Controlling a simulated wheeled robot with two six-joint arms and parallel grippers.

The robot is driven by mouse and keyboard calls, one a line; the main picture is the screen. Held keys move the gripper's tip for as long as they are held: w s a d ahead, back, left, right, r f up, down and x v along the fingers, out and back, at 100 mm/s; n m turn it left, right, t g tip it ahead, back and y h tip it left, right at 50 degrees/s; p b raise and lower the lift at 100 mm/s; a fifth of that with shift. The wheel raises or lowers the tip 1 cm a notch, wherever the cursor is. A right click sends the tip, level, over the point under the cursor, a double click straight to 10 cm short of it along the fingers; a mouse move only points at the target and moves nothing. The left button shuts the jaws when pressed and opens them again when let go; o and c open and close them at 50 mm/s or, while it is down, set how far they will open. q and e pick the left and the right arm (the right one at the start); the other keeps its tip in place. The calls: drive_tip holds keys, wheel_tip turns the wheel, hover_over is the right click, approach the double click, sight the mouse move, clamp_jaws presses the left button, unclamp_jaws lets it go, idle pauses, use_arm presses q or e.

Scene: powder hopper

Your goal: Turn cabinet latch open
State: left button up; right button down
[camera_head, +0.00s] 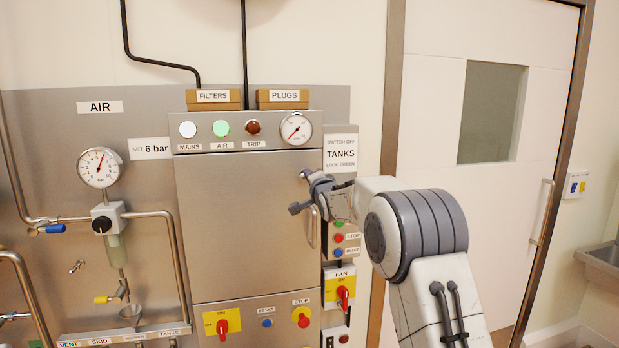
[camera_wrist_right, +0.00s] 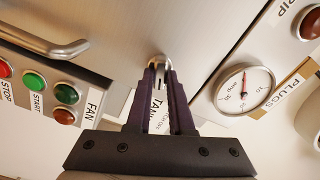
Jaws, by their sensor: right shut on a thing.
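The steel cabinet door (camera_head: 245,225) is closed in the head view. Its small metal latch (camera_head: 304,173) is at the door's upper right edge, and it also shows in the wrist view (camera_wrist_right: 160,60). My right gripper (camera_head: 311,180) reaches in from the right, with its fingertips at the latch. In the wrist view the two dark fingers (camera_wrist_right: 159,75) are shut on the latch. The fingertips hide part of the latch, so its exact turn is hard to tell. My left gripper is not in view.
The door's bar handle (camera_head: 312,228) is just below the gripper, close to the wrist. Right of it are a button panel and red fan switch (camera_head: 343,293). A gauge (camera_head: 296,128) sits above. Pipes and an air gauge (camera_head: 99,167) are at left.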

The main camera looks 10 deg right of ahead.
drive_tip(key=shift+m, duration=2.2)
drive_tip(key=shift+f, duration=0.1)
drive_tip(key=c, duration=0.8)
unclamp_jaws()
drive_tip(key=shift+d, duration=0.1)
drive_tip(key=s+b, duration=0.5)
drive_tip(key=s, duration=0.5)
drive_tip(key=shift+s, duration=0.3)
